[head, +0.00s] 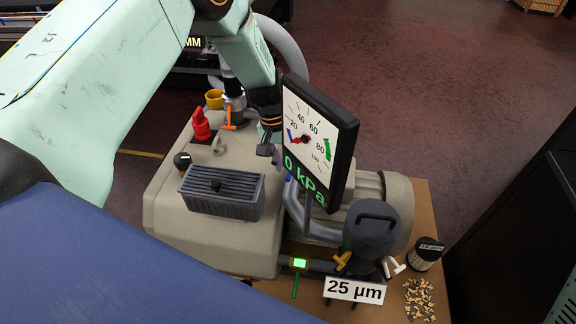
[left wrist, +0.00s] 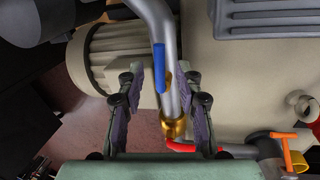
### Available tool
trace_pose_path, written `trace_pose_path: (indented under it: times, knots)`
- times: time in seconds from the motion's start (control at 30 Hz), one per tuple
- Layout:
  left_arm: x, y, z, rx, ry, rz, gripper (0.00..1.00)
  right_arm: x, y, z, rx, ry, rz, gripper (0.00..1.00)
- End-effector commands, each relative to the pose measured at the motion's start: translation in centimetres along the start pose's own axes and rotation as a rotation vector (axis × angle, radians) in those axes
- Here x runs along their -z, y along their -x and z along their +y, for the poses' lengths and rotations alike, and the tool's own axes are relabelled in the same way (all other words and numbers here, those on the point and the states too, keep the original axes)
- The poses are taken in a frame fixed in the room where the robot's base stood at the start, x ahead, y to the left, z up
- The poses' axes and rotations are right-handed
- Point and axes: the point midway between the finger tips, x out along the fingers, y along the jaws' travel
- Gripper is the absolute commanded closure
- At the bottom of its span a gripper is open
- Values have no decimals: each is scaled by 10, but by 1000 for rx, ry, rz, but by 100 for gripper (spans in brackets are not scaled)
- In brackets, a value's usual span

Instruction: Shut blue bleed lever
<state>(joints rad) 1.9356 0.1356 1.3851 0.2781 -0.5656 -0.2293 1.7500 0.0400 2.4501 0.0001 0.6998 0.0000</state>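The blue bleed lever (left wrist: 159,67) shows in the left wrist view as a short blue bar, lying along a grey pipe (left wrist: 172,95) with a brass fitting (left wrist: 174,128) below. My left gripper (left wrist: 162,75) is open, its two dark fingers apart on either side of the lever and pipe. I cannot tell whether a finger touches either. In the head view my left gripper (head: 268,142) is over the pump, just left of the gauge panel (head: 315,140). The panel reads 0 kPa and hides part of the area behind it. My right gripper is not in view.
A dark canister (head: 370,230) and a "25 µm" sign (head: 355,290) stand at the front.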

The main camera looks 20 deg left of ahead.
Motion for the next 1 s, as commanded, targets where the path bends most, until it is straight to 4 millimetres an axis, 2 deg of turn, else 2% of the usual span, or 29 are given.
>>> trace_pose_path:
  times: [0.1, 0.3, 0.5, 0.63, 0.9, 1.0]
  knots:
    - [2, 27, 0, -2, 1, 7, 64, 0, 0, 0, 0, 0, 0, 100]
    - [0, 67, 0, -2, 0, 4, 64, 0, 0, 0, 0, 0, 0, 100]
    - [-1, 94, 0, -2, 1, 2, 64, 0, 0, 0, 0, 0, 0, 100]
    - [-1, 102, 0, 0, 0, 2, 64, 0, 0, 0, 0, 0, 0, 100]
    - [-1, 103, 0, 0, 1, 1, 64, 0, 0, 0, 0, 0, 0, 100]
    - [0, 106, 0, -2, 1, 6, 71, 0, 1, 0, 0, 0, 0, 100]
